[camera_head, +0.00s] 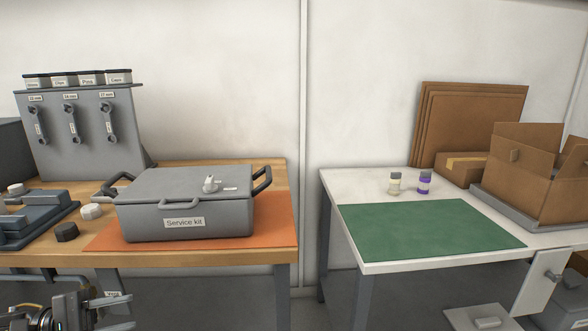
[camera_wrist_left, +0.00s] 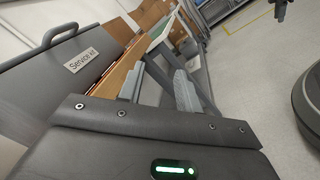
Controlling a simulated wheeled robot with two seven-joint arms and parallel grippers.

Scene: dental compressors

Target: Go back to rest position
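My left gripper (camera_head: 118,312) is low at the bottom left of the head view, in front of the wooden bench and below its top. In the left wrist view its two fingers (camera_wrist_left: 158,88) stand apart with nothing between them. The grey service kit case (camera_head: 184,205) sits closed on the orange mat (camera_head: 275,222), and it also shows at the left of the wrist view (camera_wrist_left: 60,75). My right gripper is not in the head view. A small dark part at the top right edge of the wrist view may belong to my right arm, but it is too small to tell.
The wooden bench edge (camera_head: 200,258) is close to my left gripper. A white table (camera_head: 345,190) at the right holds a green mat (camera_head: 430,230), two small bottles and cardboard boxes (camera_head: 530,180). A gap separates bench and table. Open floor (camera_wrist_left: 250,80) shows in the wrist view.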

